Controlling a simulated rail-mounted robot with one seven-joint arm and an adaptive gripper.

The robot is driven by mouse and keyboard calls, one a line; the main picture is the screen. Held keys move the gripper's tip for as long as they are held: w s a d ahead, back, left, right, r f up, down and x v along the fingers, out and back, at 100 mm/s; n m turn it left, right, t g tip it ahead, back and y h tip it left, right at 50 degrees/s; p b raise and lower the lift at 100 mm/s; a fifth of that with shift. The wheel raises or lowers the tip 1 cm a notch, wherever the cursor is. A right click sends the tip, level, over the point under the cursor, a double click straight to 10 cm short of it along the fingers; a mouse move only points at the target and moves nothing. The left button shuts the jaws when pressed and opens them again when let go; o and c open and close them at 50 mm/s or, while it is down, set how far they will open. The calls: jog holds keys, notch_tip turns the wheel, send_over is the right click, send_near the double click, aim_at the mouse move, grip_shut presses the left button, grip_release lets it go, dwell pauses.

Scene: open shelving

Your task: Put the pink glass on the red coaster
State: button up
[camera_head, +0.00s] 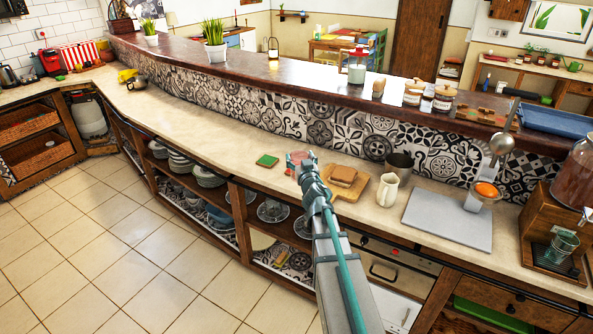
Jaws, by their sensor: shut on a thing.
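My gripper (303,164) is over the long counter, its fingers pointing away from the camera. It is shut on the pink glass (294,159), which shows only as a small pinkish-red patch at the fingertips. My fingers partly cover it, and I cannot tell whether it touches the counter. A green coaster (267,160) lies flat on the counter just left of the gripper.
A tiled wall and raised ledge (320,84) run behind. The counter left of the green coaster is clear.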

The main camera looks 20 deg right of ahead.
jog(key=w+d+r+y, duration=0.1)
jog(key=w+d+r, duration=0.2)
jog(key=w+d, duration=0.5)
jog(key=w+f+n+y+b, duration=0.1)
jog(key=w+f, duration=1.1)
jog(key=f, duration=0.2)
jog(key=shift+w+d+f, duration=0.15)
jog(key=shift+w+f, duration=0.05)
jog(key=shift+w, duration=0.2)
jog(key=shift+f, duration=0.15)
jog(key=o, duration=1.8)
jog(key=shift+c, duration=0.2)
